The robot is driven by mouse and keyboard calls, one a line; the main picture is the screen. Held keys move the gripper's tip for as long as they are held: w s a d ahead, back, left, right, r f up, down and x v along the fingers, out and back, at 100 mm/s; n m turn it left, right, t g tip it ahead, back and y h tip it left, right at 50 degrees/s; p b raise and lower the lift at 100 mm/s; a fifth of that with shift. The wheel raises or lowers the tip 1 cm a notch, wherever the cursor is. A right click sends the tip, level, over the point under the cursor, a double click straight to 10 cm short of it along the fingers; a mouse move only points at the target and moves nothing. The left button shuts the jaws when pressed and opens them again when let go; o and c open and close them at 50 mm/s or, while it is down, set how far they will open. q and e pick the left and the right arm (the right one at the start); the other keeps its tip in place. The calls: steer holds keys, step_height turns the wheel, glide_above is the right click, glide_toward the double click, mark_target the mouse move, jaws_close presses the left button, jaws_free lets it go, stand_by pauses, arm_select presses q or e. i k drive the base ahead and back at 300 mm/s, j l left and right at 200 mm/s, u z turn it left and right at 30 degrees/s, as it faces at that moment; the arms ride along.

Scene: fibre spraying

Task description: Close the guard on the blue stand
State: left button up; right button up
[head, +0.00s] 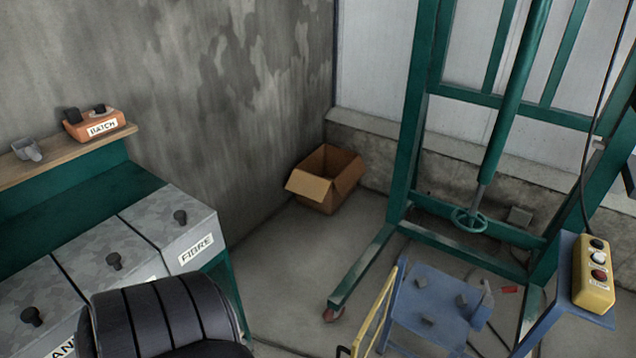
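The blue stand (428,303) is at the lower right, in front of the green frame. Several small grey pieces lie on its blue top. The guard looks to be the yellow-edged panel (376,313) at the stand's left side. It stands up at a steep angle, apart from most of the top, so the top is uncovered. A small black part (343,351), perhaps its handle, shows at its lower left. The bottom of the guard and stand is cut off by the picture edge. Neither of my grippers is in view.
A yellow button box (594,273) sits on a blue bracket to the stand's right. A green frame (404,150) with a handwheel (470,220) stands behind. An open cardboard box (325,179) lies by the wall. Grey lidded bins (175,228) line the left.

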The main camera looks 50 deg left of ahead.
mark_target(367, 342)
steer(key=k+j, duration=0.1)
steer(key=j, duration=0.8)
steer(key=k+j+u, duration=0.15)
steer(key=j, duration=0.75)
steer(key=i, duration=0.05)
